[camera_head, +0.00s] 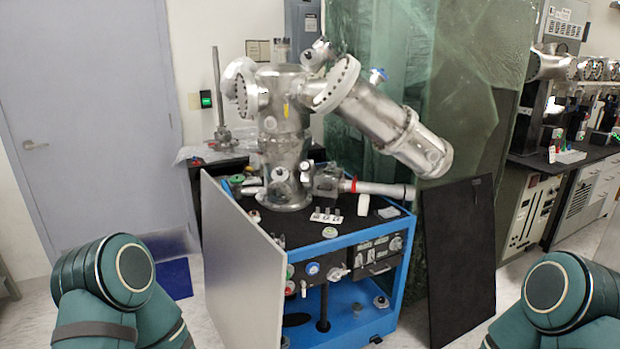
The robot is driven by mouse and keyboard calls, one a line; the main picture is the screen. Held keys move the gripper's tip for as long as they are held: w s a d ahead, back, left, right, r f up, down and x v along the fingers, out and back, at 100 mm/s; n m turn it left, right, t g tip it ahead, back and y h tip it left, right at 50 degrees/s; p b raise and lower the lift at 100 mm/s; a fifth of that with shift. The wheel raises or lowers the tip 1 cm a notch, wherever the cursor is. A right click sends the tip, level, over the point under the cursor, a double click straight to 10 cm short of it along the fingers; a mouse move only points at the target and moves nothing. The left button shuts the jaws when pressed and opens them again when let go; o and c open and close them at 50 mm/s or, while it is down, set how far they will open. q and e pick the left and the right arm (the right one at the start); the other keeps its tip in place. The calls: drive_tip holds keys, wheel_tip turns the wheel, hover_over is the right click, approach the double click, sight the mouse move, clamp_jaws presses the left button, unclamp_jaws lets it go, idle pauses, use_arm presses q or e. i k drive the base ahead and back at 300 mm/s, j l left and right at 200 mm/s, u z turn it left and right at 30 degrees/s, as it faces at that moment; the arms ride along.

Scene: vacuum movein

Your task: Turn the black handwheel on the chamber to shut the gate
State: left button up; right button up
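The steel vacuum chamber (283,125) stands on top of a blue cart in the middle of the head view. A thick steel arm with flanges (380,118) slants down to the right from its upper part. A dark block-shaped fitting (328,180) sits low on the chamber's right side, and a silver tube with a red ring (380,188) runs right from it. I cannot clearly pick out a black handwheel at this size. Only teal links of my two arms show, at the bottom left and bottom right. Neither gripper is in view.
The blue cart (372,236) has a grey panel (240,262) leaning at its left front and a black panel (458,262) at its right. Loose small parts lie on its top. A green glassy sheet (475,110) stands behind. Open floor lies in front.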

sight(305, 165)
drive_tip(key=i+l, duration=0.25)
drive_tip(key=i, duration=0.25)
drive_tip(key=i+l, duration=0.3)
drive_tip(key=i, duration=0.2)
